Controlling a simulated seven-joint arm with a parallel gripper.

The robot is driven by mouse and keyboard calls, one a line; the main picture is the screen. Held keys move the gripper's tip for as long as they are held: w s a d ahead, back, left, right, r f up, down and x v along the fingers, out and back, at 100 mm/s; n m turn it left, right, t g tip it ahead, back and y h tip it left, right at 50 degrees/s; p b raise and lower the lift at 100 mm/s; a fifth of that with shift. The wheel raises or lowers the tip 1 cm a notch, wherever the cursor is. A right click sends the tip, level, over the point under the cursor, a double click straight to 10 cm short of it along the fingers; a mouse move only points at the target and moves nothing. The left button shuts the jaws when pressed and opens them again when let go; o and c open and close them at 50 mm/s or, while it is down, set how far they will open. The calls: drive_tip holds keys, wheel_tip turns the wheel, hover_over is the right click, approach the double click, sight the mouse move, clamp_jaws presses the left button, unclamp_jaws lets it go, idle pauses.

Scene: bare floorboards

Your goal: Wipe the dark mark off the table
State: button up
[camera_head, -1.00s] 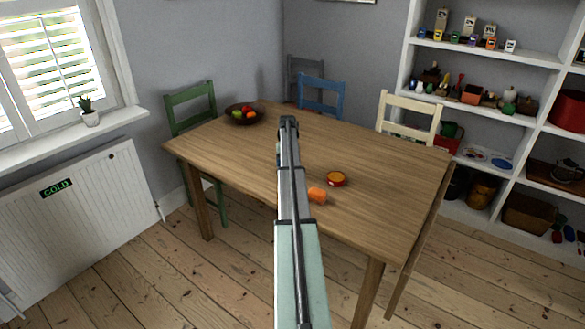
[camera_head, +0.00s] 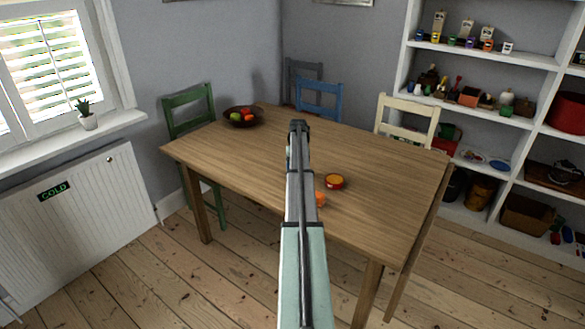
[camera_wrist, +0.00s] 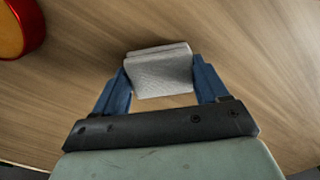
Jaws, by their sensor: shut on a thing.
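The wooden table (camera_head: 375,172) fills the middle of the head view. In the wrist view my gripper (camera_wrist: 161,72) has its two blue fingers shut on a pale grey block-shaped wiper (camera_wrist: 162,78), above or on the wood; I cannot tell whether it touches. In the head view my arm reaches over the table and hides the gripper and wiper. No dark mark shows on the visible wood in either view; part of the tabletop is hidden behind my arm.
An orange object (camera_head: 320,199) is partly hidden by my arm. A fruit bowl (camera_head: 243,117) stands at the far left corner. Chairs surround the table.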

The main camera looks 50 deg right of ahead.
drive_tip(key=shift+s+a, duration=0.1)
drive_tip(key=shift+s, duration=0.75)
drive_tip(key=shift+s+r, duration=0.15)
drive_tip(key=shift+r, duration=3.95)
